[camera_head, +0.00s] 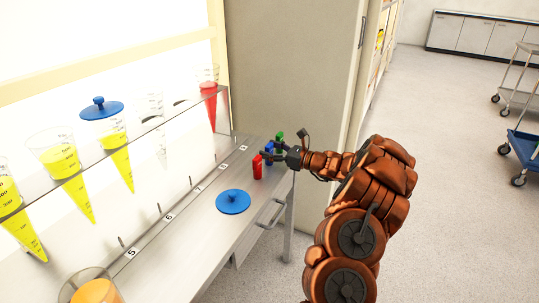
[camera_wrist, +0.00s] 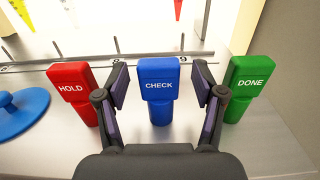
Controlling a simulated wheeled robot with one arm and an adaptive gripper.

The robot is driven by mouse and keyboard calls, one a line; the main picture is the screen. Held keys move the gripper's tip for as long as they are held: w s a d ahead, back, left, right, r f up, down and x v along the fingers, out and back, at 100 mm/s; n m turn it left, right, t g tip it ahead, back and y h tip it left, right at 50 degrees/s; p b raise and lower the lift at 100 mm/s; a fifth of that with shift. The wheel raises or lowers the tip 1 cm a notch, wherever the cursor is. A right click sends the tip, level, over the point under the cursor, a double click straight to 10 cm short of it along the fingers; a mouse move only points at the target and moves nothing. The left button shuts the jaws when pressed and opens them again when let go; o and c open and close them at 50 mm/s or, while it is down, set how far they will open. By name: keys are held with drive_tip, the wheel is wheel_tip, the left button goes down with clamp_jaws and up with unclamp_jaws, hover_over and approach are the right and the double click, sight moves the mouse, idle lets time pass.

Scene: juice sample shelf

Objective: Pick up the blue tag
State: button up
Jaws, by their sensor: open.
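The blue tag (camera_wrist: 158,88), marked CHECK, stands upright on the metal shelf in the wrist view. My gripper (camera_wrist: 160,88) is open, with one finger on each side of the blue tag. Narrow gaps show between the fingers and the tag; whether either finger touches it I cannot tell. In the head view, the blue tag (camera_head: 268,148) is partly hidden by my gripper (camera_head: 275,153) at the far end of the shelf.
A red HOLD tag (camera_wrist: 72,88) stands close left and a green DONE tag (camera_wrist: 244,85) close right. A blue lid (camera_head: 233,202) lies on the shelf (camera_head: 190,235). Cones of yellow and red juice hang in a rack behind. A tall grey panel (camera_head: 290,70) stands beyond the shelf.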

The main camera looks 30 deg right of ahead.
drive_tip(key=shift+w+a, duration=0.15)
drive_tip(key=shift+w, duration=0.1)
drive_tip(key=shift+c, duration=0.2)
drive_tip(key=c, duration=1.1)
drive_tip(key=shift+r, duration=0.1)
